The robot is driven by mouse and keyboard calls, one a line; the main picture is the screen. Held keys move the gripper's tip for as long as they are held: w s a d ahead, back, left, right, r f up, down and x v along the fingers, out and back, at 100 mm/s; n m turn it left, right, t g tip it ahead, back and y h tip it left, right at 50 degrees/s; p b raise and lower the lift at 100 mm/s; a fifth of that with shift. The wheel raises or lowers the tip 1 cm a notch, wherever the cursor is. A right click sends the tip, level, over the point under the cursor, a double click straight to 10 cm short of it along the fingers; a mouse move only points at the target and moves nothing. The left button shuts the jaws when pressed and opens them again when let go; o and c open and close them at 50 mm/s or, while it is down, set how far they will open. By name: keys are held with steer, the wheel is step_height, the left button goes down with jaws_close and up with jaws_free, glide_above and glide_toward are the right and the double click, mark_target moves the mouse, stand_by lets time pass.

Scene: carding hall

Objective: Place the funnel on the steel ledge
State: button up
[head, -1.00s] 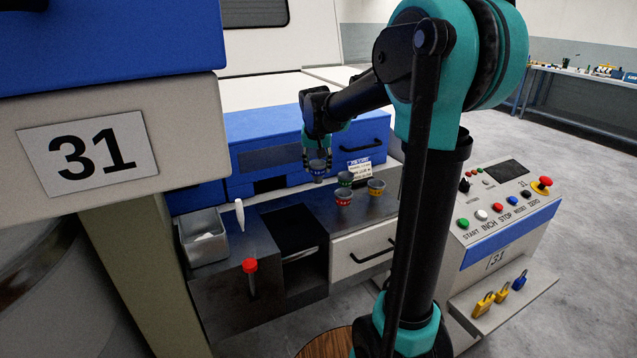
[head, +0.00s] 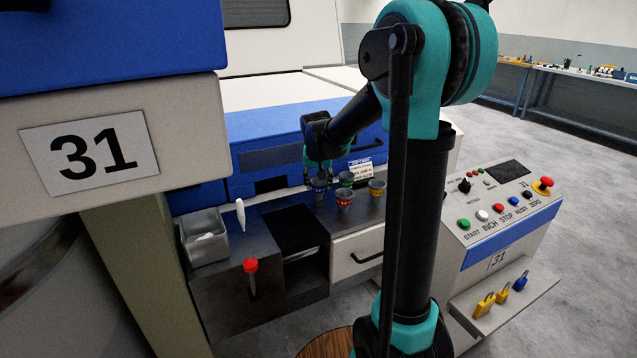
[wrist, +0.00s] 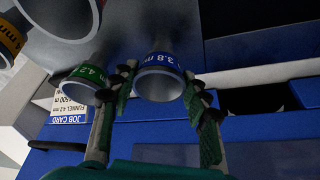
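A blue-banded funnel (head: 319,186) marked 3.8 is at the dark steel ledge (head: 372,209), left of the other funnels. My gripper (head: 319,174) is above it, fingers pointing down. In the wrist view my gripper (wrist: 160,72) has its fingertips against both sides of the blue-banded funnel (wrist: 160,84). The funnel looks upright; whether its base touches the ledge is hard to tell. A green-banded funnel (head: 345,180) marked 4.2 stands close beside it and also shows in the wrist view (wrist: 76,86), partly behind a finger.
Red-banded (head: 344,199) and yellow-banded (head: 377,188) funnels stand to the right. A job card (head: 360,169) naming a 4.2 mm funnel is behind them. Left are a dark recess (head: 297,228), a white pointed object (head: 240,214), a metal bin (head: 206,252) and a red-knobbed lever (head: 250,266).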

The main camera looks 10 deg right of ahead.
steer(key=o, duration=0.3)
steer(key=d+v, duration=0.1)
steer(key=v, duration=1.1)
steer(key=shift+n, duration=0.5)
steer(key=s+d+f, duration=0.1)
steer(key=s+f, duration=0.2)
steer(key=s+d+f, duration=0.1)
steer(key=s+f, duration=0.2)
steer(key=s, duration=0.1)
steer(key=s+d+f, duration=0.1)
steer(key=s+f, duration=0.2)
steer(key=shift+s+f, duration=0.25)
steer(key=shift+n+y, duration=0.5)
steer(key=shift+n, duration=0.2)
steer(key=s+f, duration=0.4)
steer(key=s, duration=0.1)
steer(key=s+d+f, duration=0.1)
steer(key=s+f, duration=0.2)
steer(key=s, duration=0.2)
steer(key=s+f, duration=0.4)
steer(key=s, duration=0.1)
steer(key=shift+d+f, duration=0.3)
steer(key=shift+d, duration=0.1)
